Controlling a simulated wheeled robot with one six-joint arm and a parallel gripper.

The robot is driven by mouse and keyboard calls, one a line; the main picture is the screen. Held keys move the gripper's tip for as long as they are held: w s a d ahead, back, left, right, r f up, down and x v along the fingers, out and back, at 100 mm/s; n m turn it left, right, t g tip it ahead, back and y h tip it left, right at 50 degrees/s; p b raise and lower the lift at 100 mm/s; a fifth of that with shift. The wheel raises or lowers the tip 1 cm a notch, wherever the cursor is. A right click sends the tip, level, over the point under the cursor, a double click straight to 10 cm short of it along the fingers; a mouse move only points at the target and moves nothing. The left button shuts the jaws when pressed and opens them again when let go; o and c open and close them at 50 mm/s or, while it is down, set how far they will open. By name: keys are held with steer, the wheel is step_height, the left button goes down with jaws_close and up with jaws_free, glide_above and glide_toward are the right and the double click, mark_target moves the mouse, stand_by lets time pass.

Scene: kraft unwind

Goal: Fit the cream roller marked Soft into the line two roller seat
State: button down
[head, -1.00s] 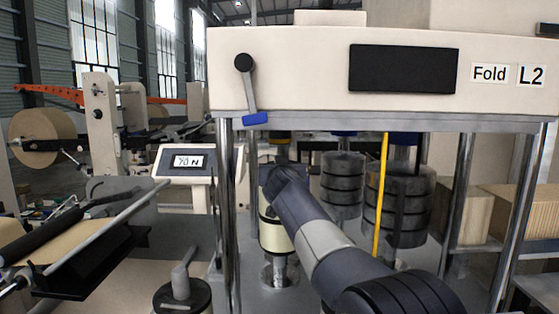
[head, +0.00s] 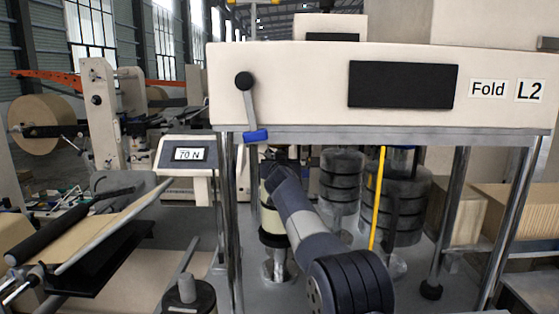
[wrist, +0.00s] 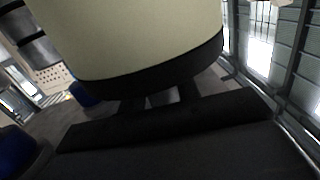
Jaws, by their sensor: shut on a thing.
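A cream roller (head: 268,222) with a black lower end is upright under the machine labelled Fold L2 (head: 300,85). It also fills the upper middle of the wrist view (wrist: 130,35). No Soft mark can be read. My gripper (wrist: 160,100) is shut on the roller; in the head view my wrist and arm hide part of it. A metal post with a flanged foot (head: 275,268) shows directly below the roller. I cannot tell whether the roller touches it.
Dark ribbed rollers (head: 342,190) stand to the right behind a yellow bar (head: 376,200). Steel legs (head: 232,240) flank the bay. A blue-tipped lever (head: 256,136) hangs at the machine's left, and a display reading 70 N (head: 188,154) stands beside it.

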steer(key=shift+w+r, duration=0.3)
steer(key=shift+r, duration=0.1)
steer(key=shift+f, duration=0.9)
steer(key=c, duration=1)
jaws_free()
steer(key=shift+f, duration=0.25)
steer(key=shift+c, duration=0.2)
steer(key=shift+b, duration=0.3)
